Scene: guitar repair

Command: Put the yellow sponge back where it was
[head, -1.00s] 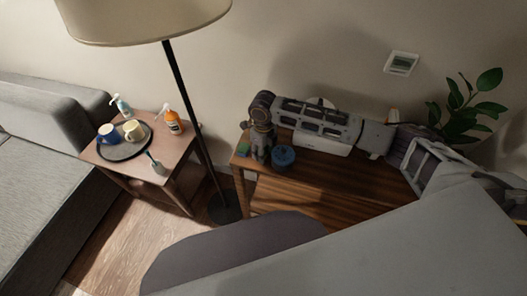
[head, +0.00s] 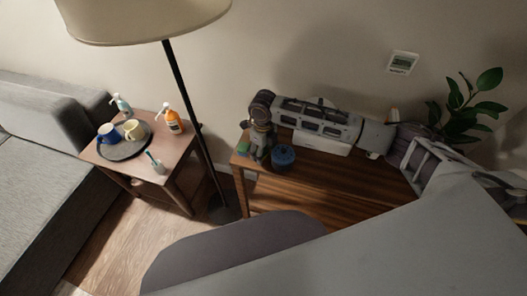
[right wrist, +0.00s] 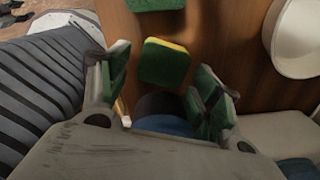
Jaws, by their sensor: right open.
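A sponge (right wrist: 165,62) with a green top and a yellow edge lies on the wooden table, between and just beyond my right gripper's fingertips in the right wrist view. My right gripper (right wrist: 162,82) is open, with a finger on each side and a visible gap to the sponge. In the head view the right gripper (head: 260,156) points down over the left end of the wooden table (head: 300,192). A small green piece (head: 243,148) shows just left of it there. Another green block (right wrist: 155,4) is cut off at the top of the wrist view. My left gripper is not in view.
A blue round container (head: 283,156) stands right of the gripper. A white box (head: 322,145) is behind my arm. A floor lamp (head: 185,105) stands left of the table. A plant (head: 465,115) is at right.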

